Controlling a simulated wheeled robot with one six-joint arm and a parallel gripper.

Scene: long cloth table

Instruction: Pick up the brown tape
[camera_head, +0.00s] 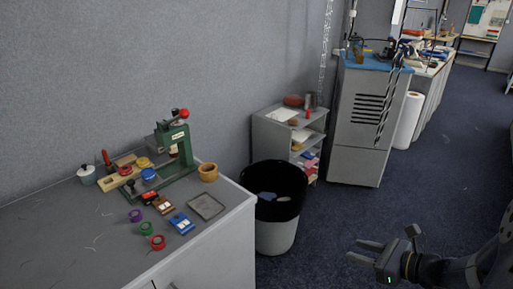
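A tan-brown ring-shaped roll (208,173), which looks like the brown tape, sits at the back right of the grey bench top (95,240), close to its edge. It is just right of the green hand press (177,150). My gripper (355,251) is at the lower right over the blue carpet, far from the roll. Its two fingers are apart, with nothing between them.
Purple (135,215), green (146,229) and red (158,242) rolls lie on the bench. Blue-and-white blocks (182,223) and a shallow grey tray (206,206) sit near the roll. A bin (275,235) stands beside the bench. Carpet (430,215) is open at right.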

